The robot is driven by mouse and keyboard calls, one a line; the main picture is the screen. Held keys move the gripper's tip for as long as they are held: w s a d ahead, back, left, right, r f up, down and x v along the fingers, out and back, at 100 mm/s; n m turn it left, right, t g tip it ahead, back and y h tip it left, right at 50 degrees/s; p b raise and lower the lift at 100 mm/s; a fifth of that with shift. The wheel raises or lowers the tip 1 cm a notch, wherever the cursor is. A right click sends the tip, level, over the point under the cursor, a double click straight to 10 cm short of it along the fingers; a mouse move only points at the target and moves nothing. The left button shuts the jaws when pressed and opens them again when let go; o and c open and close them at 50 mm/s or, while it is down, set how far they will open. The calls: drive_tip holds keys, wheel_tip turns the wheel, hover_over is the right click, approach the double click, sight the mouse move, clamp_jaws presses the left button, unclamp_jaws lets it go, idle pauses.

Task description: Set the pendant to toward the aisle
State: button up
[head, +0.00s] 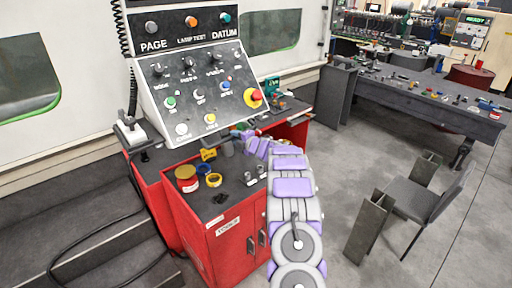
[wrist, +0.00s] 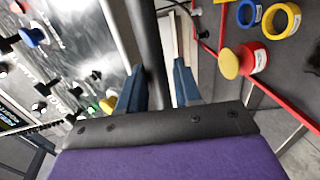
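The pendant appears to be the sloped grey control panel (head: 200,90) with knobs and coloured buttons, standing over the red cabinet. It also fills the left of the wrist view (wrist: 75,50). My gripper (head: 240,131) is at the panel's lower right edge, above the cabinet top. In the wrist view its two blue fingers (wrist: 158,88) are apart. A dark bar (wrist: 146,35) runs down between them beside the panel; a pale gap shows between the bar and the right finger. I cannot tell whether the bar touches the left finger.
The red cabinet (head: 238,240) carries a red-and-yellow tin (head: 187,180) and tape rolls (head: 213,180). A white handset (head: 131,130) with a cable is at left. A chair (head: 415,195) and a long workbench (head: 420,90) stand right. Open floor lies between.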

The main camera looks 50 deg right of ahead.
drive_tip(key=d+v, duration=0.1)
drive_tip(key=v, duration=1.2)
drive_tip(key=shift+s+a+b, duration=0.25)
drive_tip(key=shift+s+b, duration=0.05)
drive_tip(key=shift+s, duration=0.15)
drive_tip(key=s+a+r+m+g+h+b, duration=0.1)
drive_tip(key=a+r+m+g+h, duration=0.15)
drive_tip(key=a+m, duration=0.35)
drive_tip(key=s+a+r+m+g+h+b, duration=0.1)
drive_tip(key=a+r+m+g+h+b, duration=0.2)
drive_tip(key=a, duration=0.6)
drive_tip(key=s+a+f+m+g+y+b, duration=0.1)
drive_tip(key=s+a+g, duration=0.3)
drive_tip(key=s+a, duration=0.7)
drive_tip(key=s+a+f+m+g+y, duration=0.3)
drive_tip(key=s+a+f+m+g, duration=0.1)
drive_tip(key=s+a, duration=0.8)
drive_tip(key=s+a+f+m+g+y+b, duration=0.1)
drive_tip(key=s+a+f+m+g+y, duration=0.1)
drive_tip(key=s+a, duration=0.9)
drive_tip(key=s+m+g+y, duration=0.1)
drive_tip(key=s+g, duration=0.1)
drive_tip(key=s, duration=0.3)
drive_tip(key=shift+a+f+b, duration=0.3)
drive_tip(key=shift+a+f, duration=0.05)
drive_tip(key=shift+f, duration=0.05)
